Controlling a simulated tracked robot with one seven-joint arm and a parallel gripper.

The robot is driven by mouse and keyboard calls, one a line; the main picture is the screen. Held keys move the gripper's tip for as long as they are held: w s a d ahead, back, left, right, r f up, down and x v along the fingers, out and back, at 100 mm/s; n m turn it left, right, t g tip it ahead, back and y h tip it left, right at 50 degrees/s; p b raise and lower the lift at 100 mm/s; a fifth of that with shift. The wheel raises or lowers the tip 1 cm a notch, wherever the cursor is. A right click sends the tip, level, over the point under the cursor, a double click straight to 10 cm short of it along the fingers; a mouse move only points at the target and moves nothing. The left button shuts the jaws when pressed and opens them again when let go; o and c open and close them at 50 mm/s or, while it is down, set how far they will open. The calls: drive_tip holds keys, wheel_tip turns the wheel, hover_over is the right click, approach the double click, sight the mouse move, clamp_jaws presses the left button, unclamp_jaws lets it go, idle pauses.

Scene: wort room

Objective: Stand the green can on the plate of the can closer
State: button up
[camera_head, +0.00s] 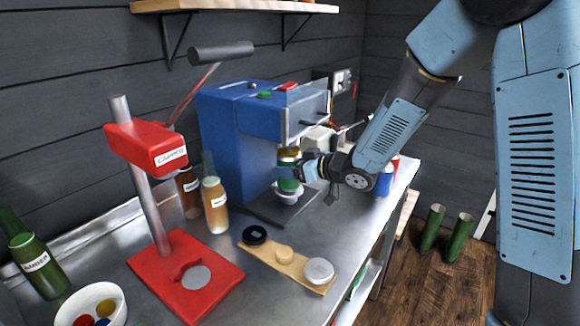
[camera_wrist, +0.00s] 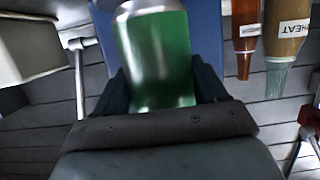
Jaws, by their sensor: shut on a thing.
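The green can (camera_wrist: 160,60) fills the space between the jaws in the wrist view, its silver end at the picture's top edge. In the head view the green can (camera_head: 289,185) shows partly, under the head of the blue can closer (camera_head: 240,130). My gripper (camera_head: 290,173) is shut around the can from the right and covers its middle. The pale round plate (camera_head: 288,198) of the can closer lies directly below the can. I cannot tell whether the can's base touches it.
A red capper (camera_head: 150,155) stands at the left, with bottles (camera_head: 215,205) between it and the can closer. A wooden board (camera_head: 284,257) with round pieces lies in front. Blue and red cans (camera_head: 384,182) stand right of my gripper, near the bench edge.

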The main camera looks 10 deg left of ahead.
drive_tip(key=shift+f, duration=0.15)
idle(0.5)
drive_tip(key=o, duration=1)
drive_tip(key=shift+o, duration=0.2)
